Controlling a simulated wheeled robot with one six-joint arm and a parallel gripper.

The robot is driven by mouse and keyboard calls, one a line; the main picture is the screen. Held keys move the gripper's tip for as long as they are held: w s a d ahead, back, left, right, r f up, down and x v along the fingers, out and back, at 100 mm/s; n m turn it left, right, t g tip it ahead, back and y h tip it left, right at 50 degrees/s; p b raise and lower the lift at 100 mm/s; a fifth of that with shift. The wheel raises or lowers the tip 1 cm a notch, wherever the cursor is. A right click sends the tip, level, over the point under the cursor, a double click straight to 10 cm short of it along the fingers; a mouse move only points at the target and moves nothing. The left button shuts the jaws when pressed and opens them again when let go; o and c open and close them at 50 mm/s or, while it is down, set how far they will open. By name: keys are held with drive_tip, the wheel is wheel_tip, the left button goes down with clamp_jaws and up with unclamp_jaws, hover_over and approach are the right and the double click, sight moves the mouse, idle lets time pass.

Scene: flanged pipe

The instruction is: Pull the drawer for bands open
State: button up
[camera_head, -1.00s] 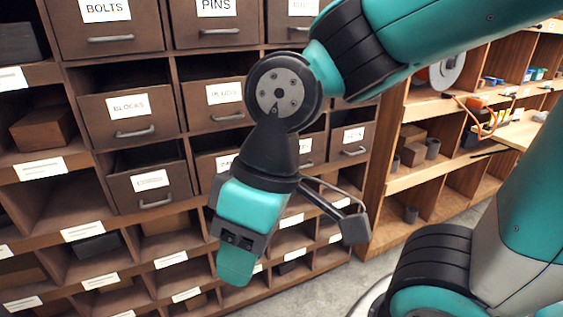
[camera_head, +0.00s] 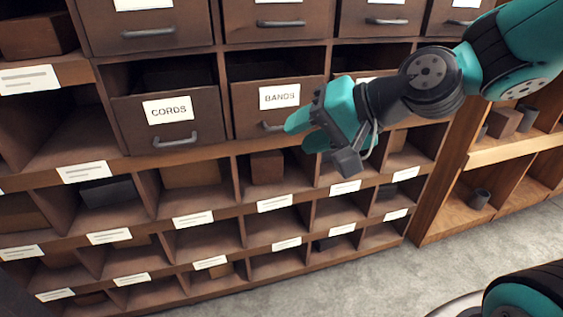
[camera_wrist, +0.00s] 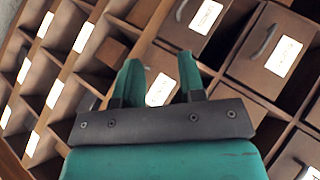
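The drawer for bands (camera_head: 243,112) is a brown drawer in the middle of the cabinet. It has a white BANDS label (camera_head: 279,96) and a grey bar handle (camera_head: 272,126) below it. Its front looks about in line with its neighbours. My gripper (camera_head: 299,133), with teal fingers, is at the drawer's lower right, close to the right end of the handle. In the wrist view, my gripper (camera_wrist: 160,76) is open, with the drawer's white label (camera_wrist: 160,89) showing between the two fingers. I cannot tell whether a finger touches the handle.
The CORDS drawer (camera_head: 168,115) is to the left. Another drawer with a handle (camera_head: 280,23) is above. Open cubbies with white labels (camera_head: 275,203) fill the rows below. A wooden shelf (camera_head: 485,155) stands at the right. The grey floor (camera_head: 340,285) in front is clear.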

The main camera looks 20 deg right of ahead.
drive_tip(key=w+d+f+m+t+b, duration=0.4)
drive_tip(key=w+d+f+m+b, duration=0.1)
drive_tip(key=f+b, duration=0.15)
drive_tip(key=m+t+h+p, duration=0.2)
drive_tip(key=m+t, duration=0.1)
drive_tip(key=m, duration=0.2)
approach(282, 127)
drive_tip(key=p+x, duration=0.2)
drive_tip(key=x, duration=0.8)
drive_tip(key=shift+w+d+f, duration=0.1)
drive_tip(key=shift+w+f, duration=0.1)
drive_tip(key=shift+w, duration=0.05)
clamp_jaws()
